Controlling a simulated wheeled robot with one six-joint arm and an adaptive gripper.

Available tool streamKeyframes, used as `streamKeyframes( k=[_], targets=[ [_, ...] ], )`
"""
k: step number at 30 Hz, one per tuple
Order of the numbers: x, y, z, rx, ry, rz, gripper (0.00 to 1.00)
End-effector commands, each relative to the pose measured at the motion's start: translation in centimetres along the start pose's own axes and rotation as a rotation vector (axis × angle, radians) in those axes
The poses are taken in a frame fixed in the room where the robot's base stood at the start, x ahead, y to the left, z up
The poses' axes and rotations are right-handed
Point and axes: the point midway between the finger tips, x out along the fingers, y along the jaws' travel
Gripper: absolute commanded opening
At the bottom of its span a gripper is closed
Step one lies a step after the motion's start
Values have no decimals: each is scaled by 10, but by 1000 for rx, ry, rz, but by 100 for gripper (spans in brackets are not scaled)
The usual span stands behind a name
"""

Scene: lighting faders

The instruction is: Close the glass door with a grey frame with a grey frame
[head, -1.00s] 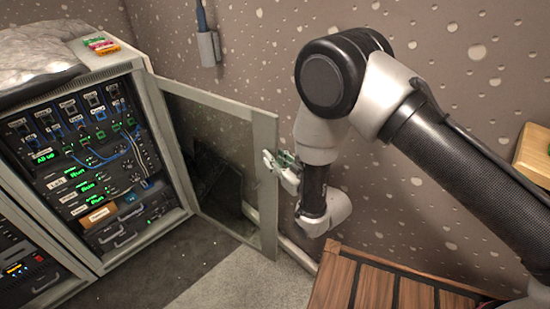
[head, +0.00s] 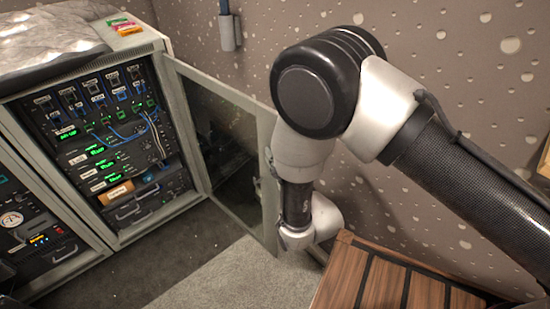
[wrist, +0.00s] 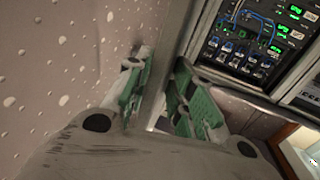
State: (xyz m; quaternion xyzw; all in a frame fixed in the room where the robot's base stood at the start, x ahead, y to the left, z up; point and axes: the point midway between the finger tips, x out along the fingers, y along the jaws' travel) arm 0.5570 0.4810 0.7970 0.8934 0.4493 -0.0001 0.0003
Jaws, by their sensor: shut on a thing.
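The glass door with a grey frame (head: 268,145) stands open on the right side of the equipment cabinet, its dark pane (head: 225,150) showing the room behind. My gripper (head: 262,190) is at the door's free edge, largely hidden by my arm in the head view. In the wrist view, the green-padded fingers of my gripper (wrist: 160,95) lie on either side of the grey door frame (wrist: 172,60) and are shut on it.
The grey cabinet (head: 190,205) holds lit equipment with blue cables (head: 125,130). A slatted wooden piece (head: 380,285) stands at lower right, near my arm. Grey carpet (head: 215,275) lies clear in front of the door. The dotted wall (head: 250,40) is behind.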

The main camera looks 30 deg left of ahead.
Motion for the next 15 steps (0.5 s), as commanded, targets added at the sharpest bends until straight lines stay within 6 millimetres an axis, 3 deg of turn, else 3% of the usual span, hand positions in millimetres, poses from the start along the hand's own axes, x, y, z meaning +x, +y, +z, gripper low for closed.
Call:
streamKeyframes(
  k=[15],
  targets=[
    [-3, -11, -2, 2, 5, 17, 3]
  ],
)
